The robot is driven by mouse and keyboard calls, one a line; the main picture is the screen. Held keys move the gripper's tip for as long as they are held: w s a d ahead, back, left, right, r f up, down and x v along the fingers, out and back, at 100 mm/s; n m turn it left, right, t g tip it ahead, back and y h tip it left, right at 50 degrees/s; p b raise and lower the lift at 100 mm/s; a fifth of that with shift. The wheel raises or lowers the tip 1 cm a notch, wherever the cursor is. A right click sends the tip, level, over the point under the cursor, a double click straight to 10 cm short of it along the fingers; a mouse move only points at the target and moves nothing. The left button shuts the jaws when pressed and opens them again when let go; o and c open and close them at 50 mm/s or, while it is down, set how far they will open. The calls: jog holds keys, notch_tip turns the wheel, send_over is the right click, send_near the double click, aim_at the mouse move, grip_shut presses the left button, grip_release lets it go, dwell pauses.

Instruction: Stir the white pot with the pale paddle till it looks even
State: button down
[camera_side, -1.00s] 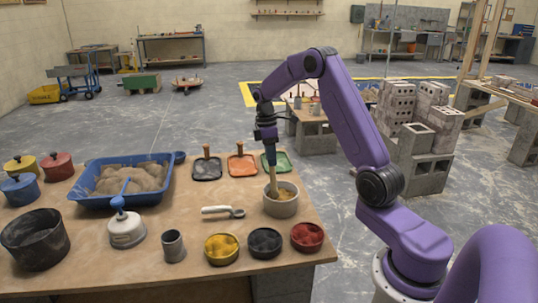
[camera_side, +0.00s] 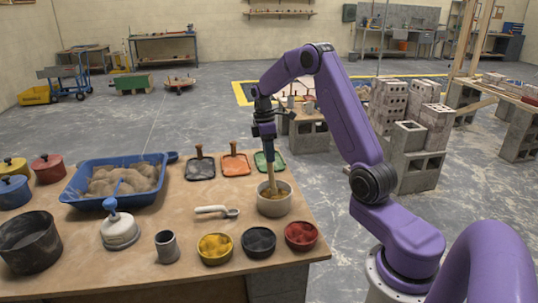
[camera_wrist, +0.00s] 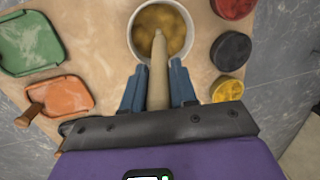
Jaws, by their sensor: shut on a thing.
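The white pot (camera_side: 275,209) stands near the right end of the wooden table. In the wrist view the white pot (camera_wrist: 134,38) is at the top centre, holding a mottled yellow and brown mix (camera_wrist: 172,22). My gripper (camera_side: 269,150) is above the pot, pointing down, and is shut on the pale paddle (camera_side: 271,176). In the wrist view the paddle (camera_wrist: 158,75) runs between the two blue fingers of my gripper (camera_wrist: 157,95), and its tip reaches into the mix. The lower end of the paddle is hidden in the mix.
Bowls of yellow (camera_side: 215,247), black (camera_side: 258,242) and red (camera_side: 301,235) powder line the front edge. A white scoop (camera_side: 215,211) lies left of the pot. Black, orange (camera_side: 235,165) and green trays sit behind. A blue tub (camera_side: 75,190) of sand is further left.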

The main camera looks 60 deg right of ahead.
jog(key=shift+r, duration=4.6)
